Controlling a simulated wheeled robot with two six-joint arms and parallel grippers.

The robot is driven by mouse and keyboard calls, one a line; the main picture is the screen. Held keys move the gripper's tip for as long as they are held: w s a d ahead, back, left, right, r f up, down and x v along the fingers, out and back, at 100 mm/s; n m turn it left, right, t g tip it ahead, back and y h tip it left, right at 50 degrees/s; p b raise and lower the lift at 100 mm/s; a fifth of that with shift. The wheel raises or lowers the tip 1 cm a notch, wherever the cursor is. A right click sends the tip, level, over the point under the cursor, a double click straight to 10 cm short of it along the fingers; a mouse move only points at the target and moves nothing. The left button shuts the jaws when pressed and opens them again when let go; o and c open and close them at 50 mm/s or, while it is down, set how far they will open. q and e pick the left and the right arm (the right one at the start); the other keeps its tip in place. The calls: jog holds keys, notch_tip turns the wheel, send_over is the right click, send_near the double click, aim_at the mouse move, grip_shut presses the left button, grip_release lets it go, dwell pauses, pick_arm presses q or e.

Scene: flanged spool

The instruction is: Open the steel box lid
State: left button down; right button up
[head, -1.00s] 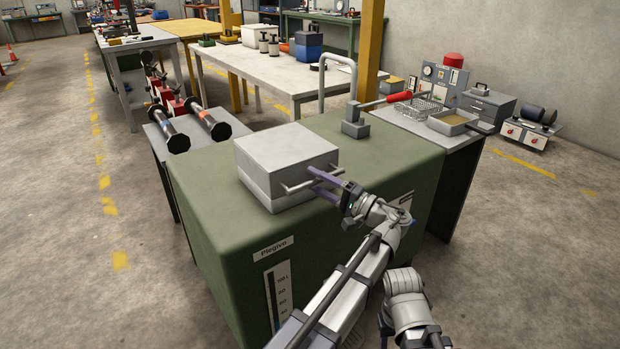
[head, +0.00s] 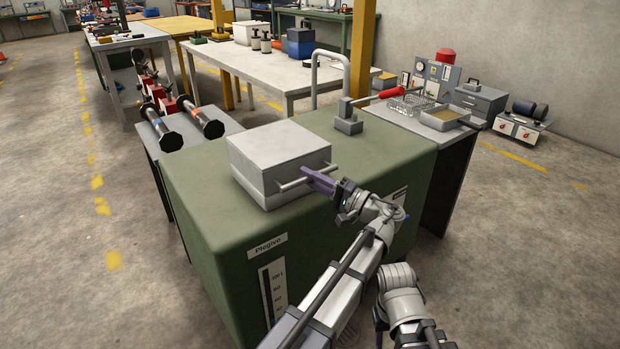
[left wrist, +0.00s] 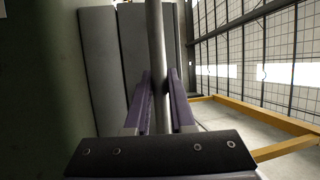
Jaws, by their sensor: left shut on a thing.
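The steel box (head: 265,188) is a light grey block on the green cabinet top. Its lid (head: 280,145) lies flat and closed on it. A bar handle (head: 291,184) sticks out along the box's front side. My left gripper (head: 314,179) is at the bar near its right part, with the purple fingers closed around it. In the left wrist view, the bar (left wrist: 156,45) runs between the two fingers of my left gripper (left wrist: 160,95), and the grey box side (left wrist: 102,60) stands behind it. My right gripper is not in view.
The green cabinet (head: 215,215) has free top around the box. A grey block with a red-handled lever (head: 348,122) stands behind right.

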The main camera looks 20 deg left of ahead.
pick_arm(q)
jog(key=shift+r, duration=0.1)
dwell(0.7)
jog(key=w+a+r+m+g+h+p, duration=0.1)
jog(key=w+a+r+h+p, duration=0.2)
jog(key=r+p, duration=0.85)
jog(key=w+a+r+m+g+h+p, duration=0.15)
jog(key=a+r+h+p, duration=0.3)
jog(key=p, duration=1.45)
jog(key=w+a+r+m+g+h+p, duration=0.1)
jog(key=w+a+r+g+h+p, duration=0.2)
jog(key=w+a+r+p, duration=0.3)
jog(key=shift+w+a+r+m+h+p, duration=0.4)
jog(key=shift+w+a+h+p, duration=0.45)
jog(key=shift+w+a+p, duration=2.6)
jog(key=shift+s+a+p, duration=0.3)
jog(key=shift+s+p, duration=0.25)
jog(key=shift+p, duration=0.1)
